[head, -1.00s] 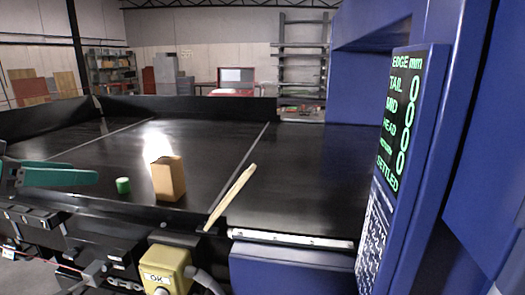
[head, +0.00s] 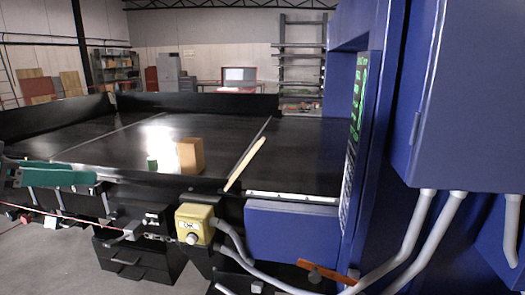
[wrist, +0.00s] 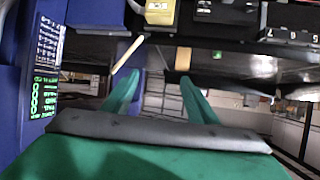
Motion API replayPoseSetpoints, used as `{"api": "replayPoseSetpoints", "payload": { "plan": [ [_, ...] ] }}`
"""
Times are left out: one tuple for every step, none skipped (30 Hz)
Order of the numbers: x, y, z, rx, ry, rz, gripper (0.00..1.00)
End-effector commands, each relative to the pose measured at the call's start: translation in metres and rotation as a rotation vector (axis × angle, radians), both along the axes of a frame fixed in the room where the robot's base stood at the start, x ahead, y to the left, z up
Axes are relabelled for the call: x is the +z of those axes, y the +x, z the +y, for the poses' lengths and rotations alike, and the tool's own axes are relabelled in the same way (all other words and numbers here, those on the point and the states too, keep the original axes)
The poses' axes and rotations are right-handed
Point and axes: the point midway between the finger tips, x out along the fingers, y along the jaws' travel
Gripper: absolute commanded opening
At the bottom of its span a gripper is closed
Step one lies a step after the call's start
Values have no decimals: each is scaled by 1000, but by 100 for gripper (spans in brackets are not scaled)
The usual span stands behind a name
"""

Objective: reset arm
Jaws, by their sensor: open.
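My gripper (head: 52,175) shows at the left edge of the head view, its green fingers held in front of the conveyor's near side. In the wrist view my gripper (wrist: 158,92) has its two green fingers spread apart with nothing between them. It is apart from the objects on the belt.
A tan block (head: 190,155) and a green cylinder (head: 152,163) stand on the black conveyor (head: 90,140). A pale wooden stick (head: 245,163) lies near its front edge. A yellow button box (head: 194,224), blue detector housing (head: 455,100) and grey conduits (head: 412,230) line the near side.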

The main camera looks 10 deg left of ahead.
Motion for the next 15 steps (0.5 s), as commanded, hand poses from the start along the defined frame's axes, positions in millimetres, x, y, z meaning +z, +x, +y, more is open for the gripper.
{"api": "replayPoseSetpoints", "payload": {
  "plan": [
    [0,0,0,-1,0,0,53],
    [-4,4,-1,-2,-8,-2,53],
    [-8,7,-1,0,-19,-8,53],
    [-11,10,-1,2,-24,-13,53],
    [-13,13,-1,2,-31,-18,53],
    [-17,16,-2,2,-40,-24,53],
    [-20,19,-2,4,-47,-28,53],
    [-23,22,-3,4,-54,-33,53],
    [-27,27,-4,6,-64,-40,53],
    [-31,30,-5,5,-72,-44,53],
    [-35,34,-6,4,-81,-49,53],
    [-40,39,-8,6,-93,-56,53],
    [-44,43,-9,7,-102,-61,53],
    [-48,47,-10,9,-110,-66,53],
    [-54,52,-11,11,-124,-75,53]
  ]
}}
